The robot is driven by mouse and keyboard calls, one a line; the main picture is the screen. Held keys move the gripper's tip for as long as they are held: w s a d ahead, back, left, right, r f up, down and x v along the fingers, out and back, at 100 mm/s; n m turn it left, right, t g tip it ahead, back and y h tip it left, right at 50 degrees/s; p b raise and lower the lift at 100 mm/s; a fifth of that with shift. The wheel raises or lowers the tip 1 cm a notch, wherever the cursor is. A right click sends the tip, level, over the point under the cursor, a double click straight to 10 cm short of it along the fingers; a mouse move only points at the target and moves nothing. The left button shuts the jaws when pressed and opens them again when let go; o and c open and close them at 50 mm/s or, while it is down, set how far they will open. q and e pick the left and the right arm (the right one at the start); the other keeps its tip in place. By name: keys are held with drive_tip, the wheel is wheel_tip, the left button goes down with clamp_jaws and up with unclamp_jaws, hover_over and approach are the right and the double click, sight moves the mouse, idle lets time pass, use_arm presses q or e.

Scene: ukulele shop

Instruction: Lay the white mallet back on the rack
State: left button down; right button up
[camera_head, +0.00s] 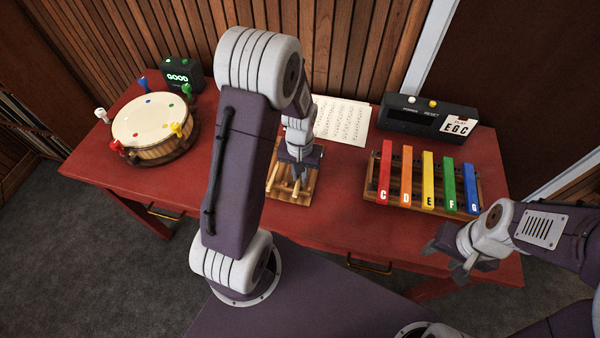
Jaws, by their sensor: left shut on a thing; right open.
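My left gripper (298,174) is low over the small wooden rack (307,188) in the middle of the red table, fingers pointing down. It is shut on a thin pale handle, which I take to be the white mallet; its head is not clearly visible. Pale wooden sticks lie on the rack by the fingertips, and my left arm hides the rack's left part. I cannot tell whether the held mallet touches the rack. My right gripper (446,262) is open and empty at the table's front right edge.
A round drum (150,118) with coloured pegs is at the left, a "GOOD" box (181,76) behind it. A coloured-bar xylophone (428,183) stands right of the rack. A music sheet (342,120) and a black "EGC" device (428,118) are at the back.

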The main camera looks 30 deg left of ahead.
use_arm(q)
drive_tip(key=c, duration=1.4)
unclamp_jaws()
drive_tip(key=shift+o, duration=0.2)
wheel_tip(320, 180, up, 9)
drive_tip(key=p, duration=0.1)
drive_tip(key=shift+d+r, duration=0.1)
drive_tip(key=s+d+m+t, duration=0.1)
drive_tip(key=s+d, duration=0.3)
drive_tip(key=s, duration=0.4)
drive_tip(key=shift+s+d+f+m, duration=0.2)
drive_tip(key=shift+d+f+m, duration=0.15)
drive_tip(key=shift+m, duration=0.35)
